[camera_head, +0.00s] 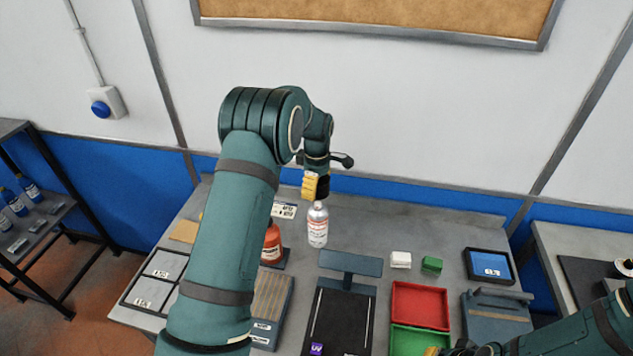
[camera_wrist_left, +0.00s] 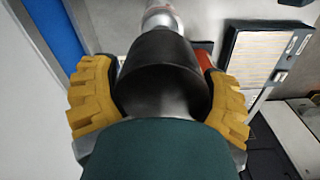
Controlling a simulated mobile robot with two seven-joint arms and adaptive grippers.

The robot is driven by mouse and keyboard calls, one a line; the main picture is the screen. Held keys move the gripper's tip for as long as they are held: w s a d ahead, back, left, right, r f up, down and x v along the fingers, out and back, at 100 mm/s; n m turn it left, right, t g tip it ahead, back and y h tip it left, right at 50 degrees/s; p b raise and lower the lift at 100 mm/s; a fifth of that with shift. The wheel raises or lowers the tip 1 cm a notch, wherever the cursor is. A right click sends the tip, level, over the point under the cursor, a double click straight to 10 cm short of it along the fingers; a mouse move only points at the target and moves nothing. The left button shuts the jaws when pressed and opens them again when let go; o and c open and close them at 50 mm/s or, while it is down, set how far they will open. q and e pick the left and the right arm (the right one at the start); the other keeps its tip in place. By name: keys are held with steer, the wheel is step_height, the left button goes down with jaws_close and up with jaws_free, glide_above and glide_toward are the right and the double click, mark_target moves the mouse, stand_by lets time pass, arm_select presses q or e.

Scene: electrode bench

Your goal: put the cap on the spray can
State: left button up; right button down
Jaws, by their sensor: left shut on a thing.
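The spray can (camera_head: 317,230), silver with a white and red label, stands upright on the bench. My left gripper (camera_head: 316,187) has yellow fingers and is shut on the black cap (camera_head: 323,188). It holds the cap just above the can's top in the head view; I cannot tell whether they touch. In the left wrist view the cap (camera_wrist_left: 165,75) sits between both finger pads, and part of the silver can (camera_wrist_left: 160,17) shows beyond it. My right gripper (camera_head: 433,351) is only partly in view at the bottom edge, so its jaws are unclear.
An orange-red bottle (camera_head: 272,243) stands left of the can, partly behind my left arm. A dark stand (camera_head: 350,262) is in front. Red (camera_head: 420,304) and green (camera_head: 420,340) trays, a white block (camera_head: 401,260) and a green block (camera_head: 432,264) lie to the right.

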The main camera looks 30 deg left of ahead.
mark_target(317, 203)
arm_select(q)
steer(key=shift+f+b, duration=1.75)
steer(key=shift+f, duration=1.25)
arm_select(e)
steer(key=shift+f, duration=1.95)
arm_select(q)
steer(key=shift+f, duration=0.1)
steer(key=o, duration=0.7)
steer(key=shift+r+p, duration=2.1)
steer(key=shift+r, duration=1.45)
arm_select(e)
step_height(317, 203, up, 4)
steer(key=shift+r, duration=0.1)
arm_select(q)
jaws_close()
